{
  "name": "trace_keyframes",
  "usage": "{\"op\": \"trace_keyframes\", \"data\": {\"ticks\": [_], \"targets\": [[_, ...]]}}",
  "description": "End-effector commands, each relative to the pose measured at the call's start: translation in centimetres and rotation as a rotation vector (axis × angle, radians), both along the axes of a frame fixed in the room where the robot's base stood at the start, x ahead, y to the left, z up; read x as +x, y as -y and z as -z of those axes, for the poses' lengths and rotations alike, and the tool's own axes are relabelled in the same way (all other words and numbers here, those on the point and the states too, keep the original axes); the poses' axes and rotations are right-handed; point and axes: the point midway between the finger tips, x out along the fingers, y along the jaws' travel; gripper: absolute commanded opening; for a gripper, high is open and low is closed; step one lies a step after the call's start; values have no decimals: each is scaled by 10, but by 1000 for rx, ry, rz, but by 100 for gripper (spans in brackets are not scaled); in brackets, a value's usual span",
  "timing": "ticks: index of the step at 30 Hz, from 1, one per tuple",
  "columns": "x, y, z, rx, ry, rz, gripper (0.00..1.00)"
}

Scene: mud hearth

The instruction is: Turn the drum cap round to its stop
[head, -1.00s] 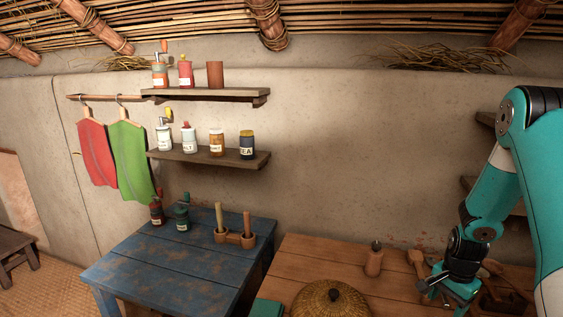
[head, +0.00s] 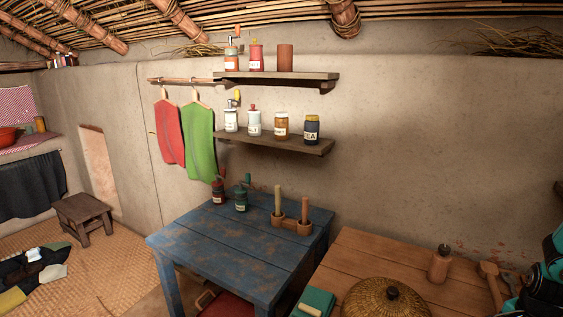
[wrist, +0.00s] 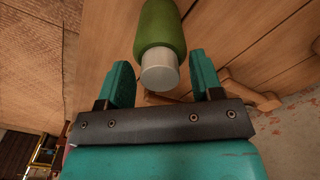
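No part that I can clearly make out as the drum cap shows in either view. In the wrist view my gripper (wrist: 160,72) has its two teal fingers on either side of a green cylinder (wrist: 160,28) with a pale grey end (wrist: 160,72). In the head view only part of my arm shows at the right edge; the gripper is not visible there.
A brown table (head: 370,262) holds a domed basket (head: 386,299), a wooden grinder (head: 439,264) and a green box (head: 314,302). A blue table (head: 235,245) holds two small canisters and a pestle holder. Shelves of jars (head: 275,142) hang behind. Matted floor (head: 110,270) is open at left.

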Motion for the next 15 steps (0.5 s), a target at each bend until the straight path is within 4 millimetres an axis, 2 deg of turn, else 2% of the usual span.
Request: {"op": "trace_keyframes", "data": {"ticks": [1, 4, 15], "targets": [[0, 0, 0, 0, 0, 0, 47], [0, 0, 0, 0, 0, 0, 26], [0, 0, 0, 0, 0, 0, 26]]}}
